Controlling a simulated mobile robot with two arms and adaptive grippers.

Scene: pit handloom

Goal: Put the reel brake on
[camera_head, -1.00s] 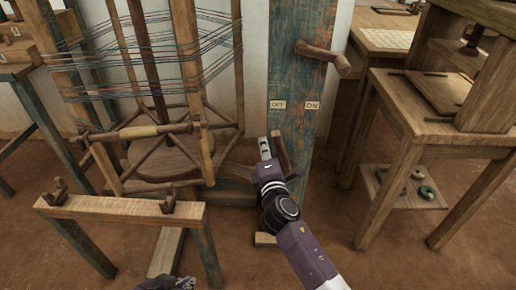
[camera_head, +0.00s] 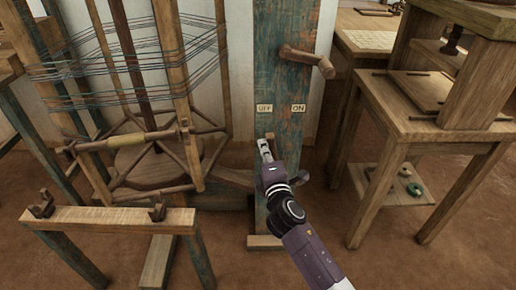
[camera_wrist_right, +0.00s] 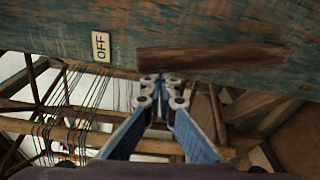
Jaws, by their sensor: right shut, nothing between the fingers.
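A teal-painted wooden post (camera_head: 277,70) carries an OFF label (camera_head: 264,109) on the left and an ON label (camera_head: 298,109) on the right. Below them is a short wooden lever, mostly hidden behind my right gripper (camera_head: 265,144) in the head view. The right wrist view shows the lever (camera_wrist_right: 210,57) lying along the post, its end pointing toward the OFF label's side (camera_wrist_right: 101,46). My right gripper (camera_wrist_right: 161,82) is shut and empty, its fingertips close beside the lever; I cannot tell if they touch. My left gripper is out of view.
A wooden crank handle (camera_head: 307,57) sticks out higher on the post. A thread-wound reel (camera_head: 130,60) stands left, with a low trestle (camera_head: 115,219) before it. A wooden table (camera_head: 430,115) with a lower shelf stands right. Bare floor lies in front.

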